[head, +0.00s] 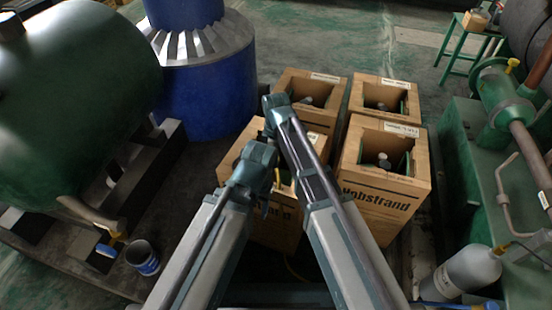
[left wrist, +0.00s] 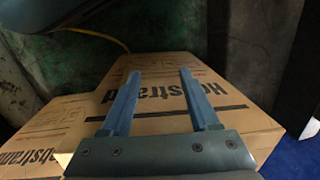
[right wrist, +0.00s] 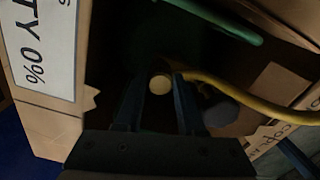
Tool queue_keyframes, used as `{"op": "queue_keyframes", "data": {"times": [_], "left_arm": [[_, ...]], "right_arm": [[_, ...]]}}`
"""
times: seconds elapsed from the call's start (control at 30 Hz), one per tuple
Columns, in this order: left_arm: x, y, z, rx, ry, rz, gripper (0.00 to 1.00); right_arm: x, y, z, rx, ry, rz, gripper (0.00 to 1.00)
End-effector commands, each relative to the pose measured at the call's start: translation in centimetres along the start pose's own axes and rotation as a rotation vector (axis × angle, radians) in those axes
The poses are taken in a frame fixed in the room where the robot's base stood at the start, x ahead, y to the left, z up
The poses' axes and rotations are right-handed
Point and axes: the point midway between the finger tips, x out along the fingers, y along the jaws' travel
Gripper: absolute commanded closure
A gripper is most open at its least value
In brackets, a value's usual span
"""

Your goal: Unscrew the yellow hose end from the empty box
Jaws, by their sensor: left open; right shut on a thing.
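The empty box (head: 272,228) is the open cardboard carton at front left of the group in the head view, partly behind my arms. In the right wrist view its label (right wrist: 42,45) reads "TY 0%". My right gripper (right wrist: 160,92) is down inside the box, shut at a round pale-yellow end piece (right wrist: 160,84). The yellow hose (right wrist: 240,102) runs from beside the fingers to the right. The dark interior hides the thread and valve. My left gripper (left wrist: 158,72) is open and empty, its fingers over printed cardboard (left wrist: 165,95); whether they touch it is unclear.
Other open cartons, with cylinders inside, stand close by; one (head: 382,200) is at right. A blue drum (head: 205,95), a green tank (head: 75,90) and a small can (head: 143,258) are at left.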

Motion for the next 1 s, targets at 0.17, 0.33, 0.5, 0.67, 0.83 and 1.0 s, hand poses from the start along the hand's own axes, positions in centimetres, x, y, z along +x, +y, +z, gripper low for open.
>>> {"op": "queue_keyframes", "data": {"times": [0.17, 0.33, 0.5, 0.67, 0.83, 1.0], "left_arm": [[0.0, 0.0, 0.0, 0.0, 0.0, 0.0, 0.39], [0.0, 0.0, 0.0, 0.0, 0.0, 0.0, 0.39], [0.01, 0.0, 0.0, 0.0, 0.0, 0.0, 0.39], [0.01, 0.0, 0.0, 0.0, 0.0, 0.0, 0.39], [0.01, 0.0, 0.0, 0.0, 0.0, 0.0, 0.39], [0.01, 0.0, 0.0, 0.0, 0.0, 0.0, 0.39]], "right_arm": [[0.0, -0.02, 0.01, -0.158, 0.0, 0.0, 1.0], [0.0, -0.02, 0.01, -0.187, 0.0, 0.0, 1.0], [0.01, -0.02, 0.01, -0.189, 0.0, 0.0, 1.0], [0.01, -0.02, 0.01, -0.324, 0.0, 0.0, 1.0], [0.01, -0.02, 0.01, -0.473, 0.0, 0.0, 1.0], [0.01, -0.02, 0.01, -0.502, 0.0, 0.0, 1.0]]}}
